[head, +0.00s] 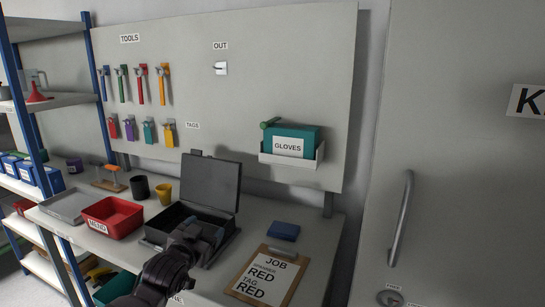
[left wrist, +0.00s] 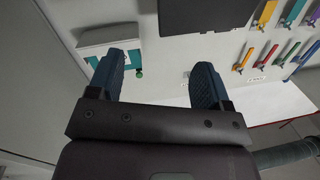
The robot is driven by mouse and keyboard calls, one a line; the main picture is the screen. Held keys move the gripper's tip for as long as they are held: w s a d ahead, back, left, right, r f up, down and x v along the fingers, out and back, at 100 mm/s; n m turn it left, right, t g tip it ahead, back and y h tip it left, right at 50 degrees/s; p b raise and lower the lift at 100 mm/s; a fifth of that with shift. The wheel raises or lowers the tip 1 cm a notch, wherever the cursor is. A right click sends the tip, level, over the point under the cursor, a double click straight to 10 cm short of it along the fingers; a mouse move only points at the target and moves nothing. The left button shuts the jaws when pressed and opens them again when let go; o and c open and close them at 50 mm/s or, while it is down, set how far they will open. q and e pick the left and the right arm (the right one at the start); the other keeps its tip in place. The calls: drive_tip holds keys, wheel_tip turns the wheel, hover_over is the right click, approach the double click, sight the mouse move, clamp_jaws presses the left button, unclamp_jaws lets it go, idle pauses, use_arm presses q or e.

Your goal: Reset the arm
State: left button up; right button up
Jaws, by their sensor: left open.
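My left arm comes up from the bottom of the head view. My left gripper (head: 203,234) is in front of the open black case (head: 210,185), hiding part of its base. In the left wrist view, the two blue-padded fingers of my left gripper (left wrist: 158,78) stand wide apart with nothing between them. My right gripper is in neither view.
A red bin (head: 112,217), grey tray (head: 66,206), dark cup (head: 139,187) and yellow cup (head: 163,193) stand left on the bench. A clipboard (head: 264,276) and blue block (head: 285,231) lie right. A teal glove box (head: 291,139) hangs on the panel.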

use_arm(q)
drive_tip(key=s+a+f+n+g+y, duration=0.1)
drive_tip(key=s+a+f+g, duration=0.1)
drive_tip(key=s+f, duration=0.7)
drive_tip(key=s+a+f+n+g+y, duration=0.2)
drive_tip(key=s+a+f, duration=0.3)
drive_tip(key=s, duration=1.2)
drive_tip(key=s+a+f+n+g+y, duration=0.1)
drive_tip(key=s+a+f+n, duration=0.1)
drive_tip(key=s+f, duration=1.1)
drive_tip(key=shift+s+a+g+y, duration=0.3)
drive_tip(key=shift+s+a+g, duration=0.15)
drive_tip(key=shift+a, duration=0.2)
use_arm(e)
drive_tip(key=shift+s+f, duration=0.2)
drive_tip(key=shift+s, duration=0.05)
use_arm(q)
drive_tip(key=shift+f, duration=0.1)
